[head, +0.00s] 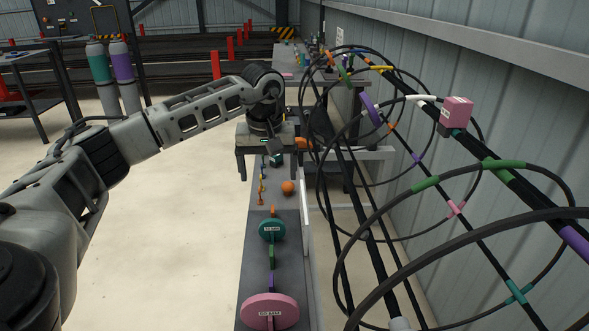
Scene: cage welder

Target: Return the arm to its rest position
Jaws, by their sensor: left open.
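My left arm comes in from the left and reaches out over the bench. Its left gripper (267,160) hangs fingers down at the arm's end, above the far part of a long narrow grey bench (253,248). The jaws are spread wide and I see nothing held between them. Below and nearer along the bench lie an orange ball (288,187), a teal disc (272,229) and a pink disc (269,311). My right gripper is not in view.
A cage of black bars and hoops (425,185) with coloured bands stands right of the bench, close to the gripper's right side. A pink block (457,111) sits on one bar. Two gas cylinders (112,75) stand back left. The floor (165,240) left of the bench is clear.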

